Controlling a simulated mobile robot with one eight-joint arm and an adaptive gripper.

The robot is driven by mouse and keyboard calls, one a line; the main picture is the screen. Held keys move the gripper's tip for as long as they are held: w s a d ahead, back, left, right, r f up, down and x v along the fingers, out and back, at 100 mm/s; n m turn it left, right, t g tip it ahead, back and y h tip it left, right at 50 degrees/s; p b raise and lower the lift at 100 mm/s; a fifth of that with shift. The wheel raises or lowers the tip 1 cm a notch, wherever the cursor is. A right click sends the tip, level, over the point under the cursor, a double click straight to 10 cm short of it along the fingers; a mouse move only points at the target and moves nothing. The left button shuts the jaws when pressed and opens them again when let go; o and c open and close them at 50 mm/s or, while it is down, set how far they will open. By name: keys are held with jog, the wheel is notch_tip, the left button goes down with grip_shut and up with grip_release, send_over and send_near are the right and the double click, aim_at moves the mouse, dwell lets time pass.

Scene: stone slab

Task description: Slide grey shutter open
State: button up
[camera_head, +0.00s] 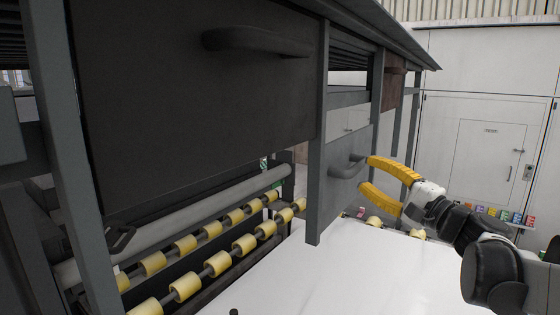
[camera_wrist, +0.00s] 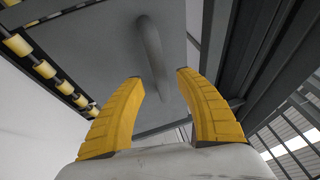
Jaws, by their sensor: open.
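The grey shutter (camera_head: 345,205) is a flat panel behind a grey post in the head view, with a curved grey handle (camera_head: 345,170) on its face. In the wrist view the shutter (camera_wrist: 95,45) fills the upper middle, and its handle (camera_wrist: 150,50) reaches down into the space between the fingertips. My gripper (camera_head: 366,173) has two yellow fingers, spread apart, with the tips right by the handle. In the wrist view my gripper (camera_wrist: 160,77) is open, with a finger on each side of the handle's lower end. I cannot tell whether either finger touches it.
A large dark panel (camera_head: 200,110) with its own dark handle (camera_head: 258,41) hangs at left, and a brown panel (camera_head: 393,82) is farther back. A grey post (camera_head: 317,190) stands left of the shutter. Yellow rollers (camera_head: 217,264) run below. A white surface (camera_head: 350,275) lies clear.

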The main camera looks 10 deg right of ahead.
aim_at(357, 167)
jog(key=x, duration=0.4)
grip_shut()
